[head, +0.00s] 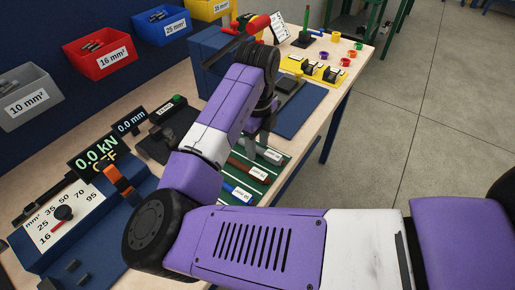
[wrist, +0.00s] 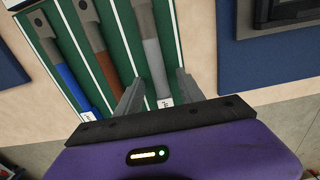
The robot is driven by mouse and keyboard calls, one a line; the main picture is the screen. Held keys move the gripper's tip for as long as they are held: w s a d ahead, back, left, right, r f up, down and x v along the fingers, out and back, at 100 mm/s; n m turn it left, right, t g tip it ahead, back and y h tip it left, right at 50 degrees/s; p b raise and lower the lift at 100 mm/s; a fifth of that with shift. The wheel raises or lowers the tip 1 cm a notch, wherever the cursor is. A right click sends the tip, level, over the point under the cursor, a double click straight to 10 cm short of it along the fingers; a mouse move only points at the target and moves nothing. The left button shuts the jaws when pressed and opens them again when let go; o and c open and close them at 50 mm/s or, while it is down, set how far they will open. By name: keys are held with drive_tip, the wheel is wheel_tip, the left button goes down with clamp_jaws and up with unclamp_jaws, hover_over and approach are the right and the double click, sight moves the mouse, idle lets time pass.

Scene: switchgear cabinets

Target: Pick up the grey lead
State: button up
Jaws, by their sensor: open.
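The grey lead (wrist: 151,50) lies lengthwise in a lane of a green rack (wrist: 112,49) in the wrist view, with a white label near its lower end. My gripper (wrist: 160,77) is open, with one finger on each side of the grey lead's lower part. I cannot tell how far above the lead the fingertips are. A brown lead (wrist: 103,65) and a blue lead (wrist: 67,78) lie in the lanes to its left, each with a dark grey upper end. In the head view my arm hides part of the green rack (head: 284,172).
A blue mat (head: 302,112) lies beyond the rack. A press with a display (head: 97,153) and a dial panel stands at the left. Red (head: 100,52), blue and grey bins hang behind. Yellow holders (head: 313,70) stand at the far end. Open floor lies right of the bench.

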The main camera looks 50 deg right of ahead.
clamp_jaws()
idle(1.4)
